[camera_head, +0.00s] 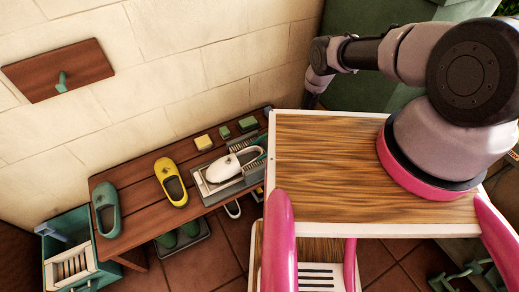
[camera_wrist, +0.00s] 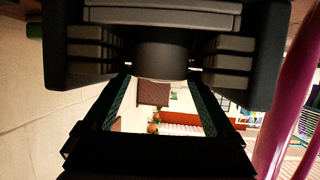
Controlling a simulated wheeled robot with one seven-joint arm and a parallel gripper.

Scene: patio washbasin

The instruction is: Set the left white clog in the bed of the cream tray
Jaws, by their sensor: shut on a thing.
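The white clog (camera_head: 222,168) is at the right part of the wooden bench in the head view, its rounded toe toward the left. The cream tray (camera_head: 201,186) lies under and around it on the bench; I cannot tell whether the clog touches its bed. My gripper (camera_head: 240,161) has grey ridged fingers on both sides of the clog's heel half and is shut on it. The wooden top hides the wrist behind it. In the wrist view my gripper's dark fingers (camera_wrist: 160,105) frame the picture, and the clog cannot be made out.
A yellow clog (camera_head: 170,182) and a teal clog (camera_head: 106,208) stand left on the bench (camera_head: 138,205). Small blocks (camera_head: 204,142) lie along the wall. Green footwear (camera_head: 178,238) sits below. A teal crate (camera_head: 64,226) stands at the lower left.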

